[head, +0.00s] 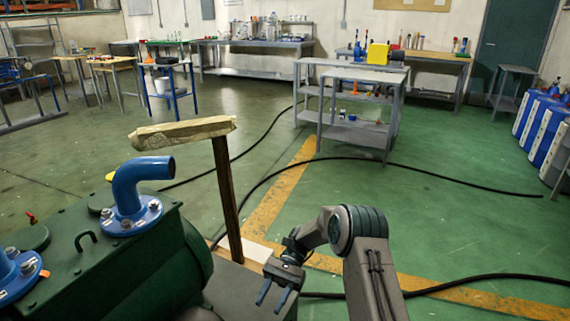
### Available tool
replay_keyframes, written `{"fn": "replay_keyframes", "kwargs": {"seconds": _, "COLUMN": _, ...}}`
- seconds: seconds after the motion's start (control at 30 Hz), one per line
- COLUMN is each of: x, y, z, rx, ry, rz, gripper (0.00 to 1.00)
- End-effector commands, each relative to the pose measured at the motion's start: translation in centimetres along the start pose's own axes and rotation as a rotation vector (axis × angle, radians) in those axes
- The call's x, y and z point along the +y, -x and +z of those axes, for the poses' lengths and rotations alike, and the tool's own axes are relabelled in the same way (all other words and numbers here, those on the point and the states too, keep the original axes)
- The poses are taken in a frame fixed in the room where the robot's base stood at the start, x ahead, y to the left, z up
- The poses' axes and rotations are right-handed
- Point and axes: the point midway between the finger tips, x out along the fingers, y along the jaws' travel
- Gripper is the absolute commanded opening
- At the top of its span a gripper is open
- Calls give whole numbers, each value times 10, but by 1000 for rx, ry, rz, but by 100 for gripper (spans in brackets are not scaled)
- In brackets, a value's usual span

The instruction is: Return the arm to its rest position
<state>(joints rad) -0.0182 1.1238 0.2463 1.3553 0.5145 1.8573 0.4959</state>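My gripper (272,295) is at the lower middle of the head view, at the end of my grey arm, pointing down and toward the left. Its two blue fingers are apart, and I see nothing between them. It is over or beside a dark flat surface next to the green machine (120,255). The arm is bent, with its elbow raised to the right of the gripper. I cannot tell the exact gap between the fingers and the surface.
The green machine with a blue pipe elbow (140,180) fills the lower left. A wooden post with a wrapped crosspiece (182,132) stands left of my arm. Black hoses (440,170) cross the green floor. A grey table (350,75) stands ahead; blue drums (545,130) are at right.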

Motion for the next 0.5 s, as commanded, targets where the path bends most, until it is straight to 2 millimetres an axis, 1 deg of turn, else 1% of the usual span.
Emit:
{"fn": "replay_keyframes", "kwargs": {"seconds": 0.03, "x": 4, "y": 6, "z": 30, "rx": 57, "ry": 9, "rz": 5, "gripper": 38}}
{"fn": "replay_keyframes", "kwargs": {"seconds": 0.2, "x": 20, "y": 16, "z": 87, "rx": 238, "ry": 40, "rz": 21, "gripper": 38}}
{"fn": "replay_keyframes", "kwargs": {"seconds": 0.27, "x": 26, "y": 19, "z": 107, "rx": 303, "ry": 52, "rz": 27, "gripper": 38}}
{"fn": "replay_keyframes", "kwargs": {"seconds": 0.5, "x": 58, "y": 27, "z": 183, "rx": 554, "ry": 102, "rz": 56, "gripper": 38}}
